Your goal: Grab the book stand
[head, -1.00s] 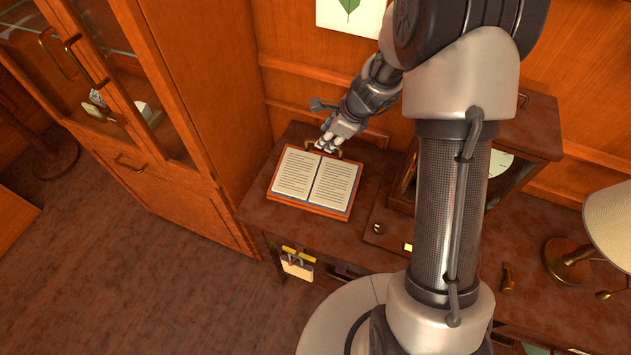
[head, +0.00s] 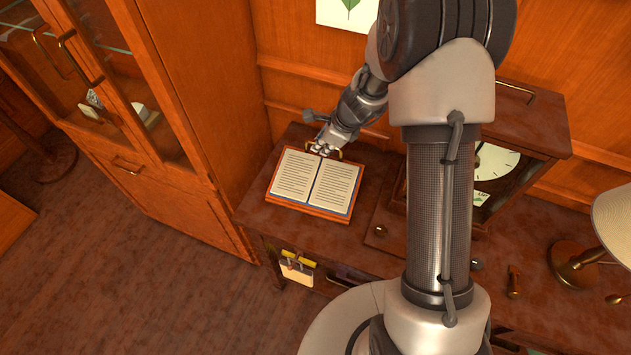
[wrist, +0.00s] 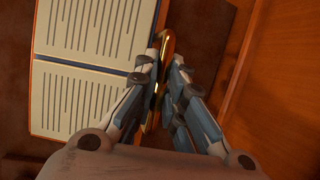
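The book stand (head: 352,216) is a low wooden board with a brass handle (wrist: 168,45) at its back edge. An open book with lined pages (head: 313,182) lies on it. It rests on the dark desk. My gripper (head: 322,148) is at the back edge of the stand, at the handle. In the wrist view, my gripper's fingers (wrist: 167,68) converge on either side of the brass handle, close against it. The fingers hide part of the handle, so the contact on the far side is not clear.
A glass-fronted wooden cabinet (head: 130,100) stands left of the desk (head: 386,215). A clock in a wooden case (head: 520,150) and a lamp (head: 612,225) are to the right. A wooden wall panel (head: 300,90) is close behind the desk.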

